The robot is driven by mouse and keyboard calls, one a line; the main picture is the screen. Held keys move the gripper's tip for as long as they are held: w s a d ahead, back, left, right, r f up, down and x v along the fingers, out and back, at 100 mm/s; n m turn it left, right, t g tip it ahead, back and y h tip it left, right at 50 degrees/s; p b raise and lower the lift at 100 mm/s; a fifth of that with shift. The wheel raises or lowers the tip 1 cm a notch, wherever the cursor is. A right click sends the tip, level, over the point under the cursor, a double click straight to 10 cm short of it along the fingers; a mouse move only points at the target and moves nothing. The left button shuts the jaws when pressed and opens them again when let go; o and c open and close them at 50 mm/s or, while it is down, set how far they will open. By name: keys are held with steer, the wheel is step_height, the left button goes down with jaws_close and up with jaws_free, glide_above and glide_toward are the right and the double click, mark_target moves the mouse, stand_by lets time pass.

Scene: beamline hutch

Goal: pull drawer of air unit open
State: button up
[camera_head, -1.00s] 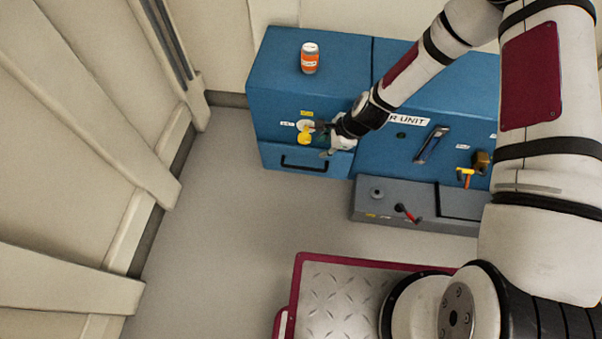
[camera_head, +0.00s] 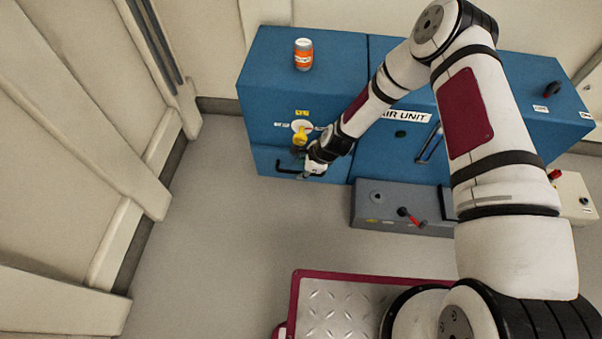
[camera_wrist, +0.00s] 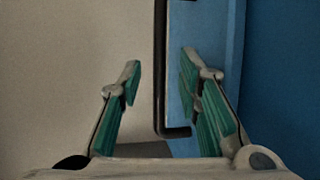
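The air unit (camera_head: 375,164) is a blue cabinet against the back wall. Its drawer (camera_head: 264,160) is the low panel at the left of its front, and it looks shut. The drawer's black bar handle (camera_head: 287,174) is partly hidden by my gripper (camera_head: 305,170) in the head view. In the wrist view, my gripper (camera_wrist: 160,85) is open, with its green-padded fingers apart. The dark handle (camera_wrist: 160,70) runs between the two fingers, nearer the right one, and neither finger is seen to grip it. The blue drawer front (camera_wrist: 208,30) lies right of the handle.
An orange and white jar (camera_head: 303,55) stands on the unit. A yellow knob (camera_head: 300,138) sits just above the drawer. A grey box (camera_head: 373,214) with a red lever (camera_head: 411,217) stands on the floor at right. Floor (camera_head: 220,220) before the drawer is clear.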

steer(key=shift+x, duration=0.9)
jaws_close()
steer(key=s+p, duration=0.4)
steer(key=s, duration=1.6)
steer(key=shift+s+a, duration=0.2)
steer(key=shift+a, duration=0.15)
jaws_free()
